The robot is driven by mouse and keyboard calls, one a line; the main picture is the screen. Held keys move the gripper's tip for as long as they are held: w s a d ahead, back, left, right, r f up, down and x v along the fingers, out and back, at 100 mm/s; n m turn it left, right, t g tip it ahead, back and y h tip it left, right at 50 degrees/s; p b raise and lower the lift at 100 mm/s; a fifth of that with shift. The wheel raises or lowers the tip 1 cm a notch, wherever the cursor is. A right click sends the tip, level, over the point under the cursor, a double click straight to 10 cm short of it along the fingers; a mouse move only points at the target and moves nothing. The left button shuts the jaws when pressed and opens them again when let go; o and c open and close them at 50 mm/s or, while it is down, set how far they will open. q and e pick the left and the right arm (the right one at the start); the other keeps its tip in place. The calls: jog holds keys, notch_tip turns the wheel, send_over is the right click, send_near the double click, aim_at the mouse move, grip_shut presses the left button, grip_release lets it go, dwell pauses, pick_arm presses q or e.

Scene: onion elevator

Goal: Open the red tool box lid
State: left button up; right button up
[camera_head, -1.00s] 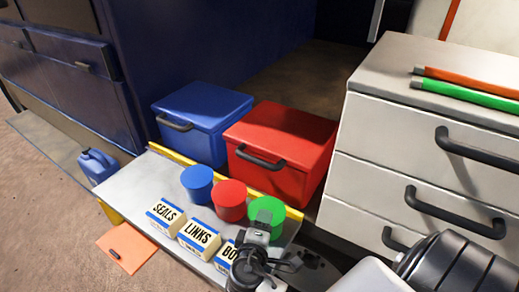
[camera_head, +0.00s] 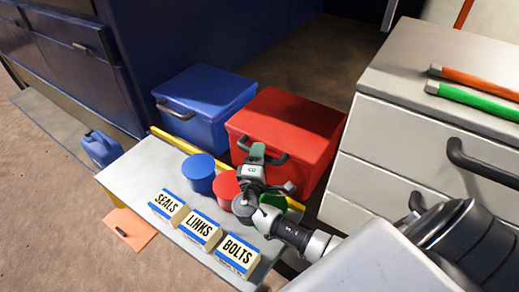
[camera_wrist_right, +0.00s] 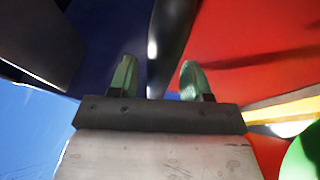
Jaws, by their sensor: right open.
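The red tool box (camera_head: 305,118) stands behind the small white table, lid shut, with a dark handle (camera_head: 270,158) on its front. My right gripper (camera_head: 266,168) is in front of that handle, above the red and green round containers. In the right wrist view my right gripper (camera_wrist_right: 156,78) is open, its green fingers apart. A dark bar, seemingly the handle (camera_wrist_right: 172,35), shows ahead between the fingers, with the red box (camera_wrist_right: 250,40) to the right. I cannot tell whether the fingers touch the handle. My left gripper is not in view.
A blue tool box (camera_head: 205,100) stands left of the red one. On the white table (camera_head: 135,168) are a blue round container (camera_head: 199,172), a red one (camera_head: 225,186), and label blocks (camera_head: 201,229). A white drawer cabinet (camera_head: 400,130) stands at right.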

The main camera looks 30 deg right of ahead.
jog(key=shift+w+d+r, duration=0.1)
jog(key=shift+w+r, duration=0.05)
jog(key=shift+d, duration=0.1)
jog(key=shift+c, duration=0.7)
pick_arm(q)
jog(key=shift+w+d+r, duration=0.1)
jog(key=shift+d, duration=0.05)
pick_arm(e)
grip_shut()
